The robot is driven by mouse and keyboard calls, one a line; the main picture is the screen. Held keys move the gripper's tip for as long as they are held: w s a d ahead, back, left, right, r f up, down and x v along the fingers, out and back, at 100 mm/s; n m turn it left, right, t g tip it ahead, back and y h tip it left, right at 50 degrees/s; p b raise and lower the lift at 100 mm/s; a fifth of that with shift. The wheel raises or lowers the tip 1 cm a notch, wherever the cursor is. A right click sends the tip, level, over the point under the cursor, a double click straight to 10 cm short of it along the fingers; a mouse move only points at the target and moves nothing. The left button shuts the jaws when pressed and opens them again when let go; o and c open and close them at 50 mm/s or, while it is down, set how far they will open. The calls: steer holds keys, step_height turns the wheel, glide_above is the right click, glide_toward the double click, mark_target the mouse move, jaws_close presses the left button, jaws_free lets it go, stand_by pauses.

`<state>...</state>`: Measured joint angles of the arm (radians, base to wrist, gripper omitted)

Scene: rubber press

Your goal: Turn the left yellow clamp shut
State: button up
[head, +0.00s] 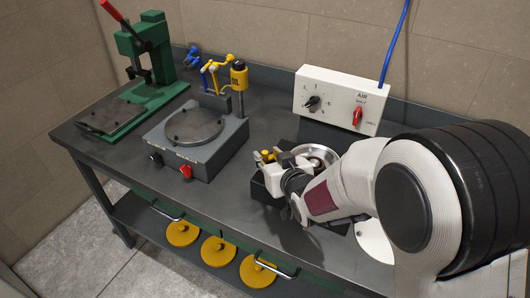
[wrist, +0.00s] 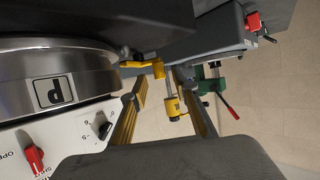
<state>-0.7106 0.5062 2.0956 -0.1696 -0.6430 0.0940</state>
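The steel drum (head: 318,158) with its round rim stands on the right part of the bench. It fills the left of the wrist view as a shiny drum (wrist: 60,85) with a letter label. The left yellow clamp (head: 265,155) shows in small part at the drum's left side. A yellow lever (wrist: 136,64) juts out beside the drum in the wrist view. My gripper (head: 278,167) is at the clamp, very close to it; whether they touch is unclear. My arm hides much of the drum's right side.
The white air box (head: 342,101) with a red switch stands behind the drum. A green press (head: 145,60) is at the far left. The front bench strip is clear.

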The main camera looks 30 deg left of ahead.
mark_target(266, 154)
steer(key=shift+x, duration=1.55)
jaws_close()
